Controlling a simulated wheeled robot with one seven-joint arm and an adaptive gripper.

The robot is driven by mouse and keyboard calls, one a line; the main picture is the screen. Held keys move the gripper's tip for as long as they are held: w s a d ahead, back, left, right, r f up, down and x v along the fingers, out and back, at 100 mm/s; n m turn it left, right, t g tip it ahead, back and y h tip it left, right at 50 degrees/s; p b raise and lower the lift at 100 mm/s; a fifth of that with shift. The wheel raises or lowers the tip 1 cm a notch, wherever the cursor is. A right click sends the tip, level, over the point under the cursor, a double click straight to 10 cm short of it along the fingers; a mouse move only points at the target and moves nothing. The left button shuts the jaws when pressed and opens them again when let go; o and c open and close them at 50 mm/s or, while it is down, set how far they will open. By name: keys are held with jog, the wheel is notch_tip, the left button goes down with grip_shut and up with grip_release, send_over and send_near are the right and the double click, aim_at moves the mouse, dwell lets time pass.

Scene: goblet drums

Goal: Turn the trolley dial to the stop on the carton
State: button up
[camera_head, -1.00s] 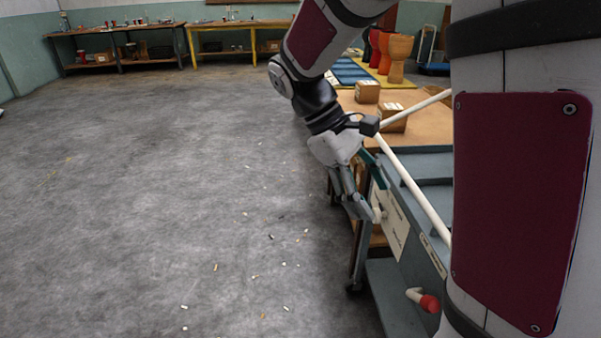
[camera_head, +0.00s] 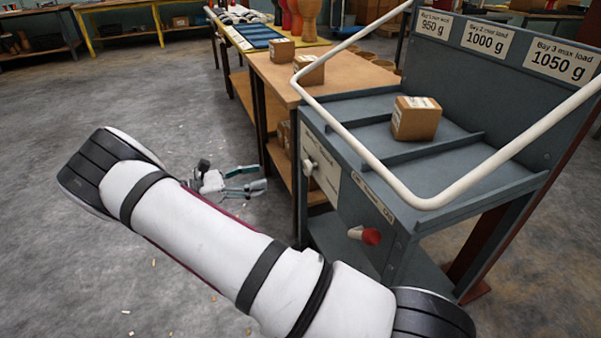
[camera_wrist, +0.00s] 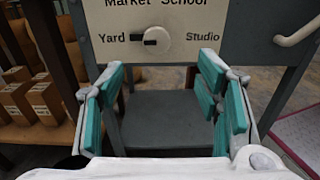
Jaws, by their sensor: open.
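The trolley dial (camera_head: 309,167) is a pale knob on a cream plate on the trolley's (camera_head: 325,222) side. In the wrist view the dial (camera_wrist: 163,38) sits among the words Market, School, Yard and Studio, with its dark mark on the left, towards Yard. My gripper (camera_head: 262,179) is open and empty, left of the dial and apart from it; in the wrist view its teal fingers (camera_wrist: 163,78) are spread below the dial. A brown carton (camera_head: 416,120) stands on the trolley's top; its white label is too small to read.
A white rail (camera_head: 430,200) runs around the trolley top. A wooden table (camera_head: 340,72) with more cartons (camera_head: 308,70) adjoins the trolley. The floor to the left is clear apart from small scraps.

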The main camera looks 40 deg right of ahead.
aim_at(305, 167)
jog(key=b+x, duration=0.1)
jog(key=x, duration=0.3)
jog(key=b+x, duration=0.1)
jog(key=x, duration=0.4)
jog(key=b+x, duration=0.2)
jog(key=x, duration=0.2)
jog(key=shift+w+d+f, duration=0.15)
jog(key=shift+w+d, duration=0.05)
jog(key=shift+d, duration=0.15)
jog(key=c, duration=1.1)
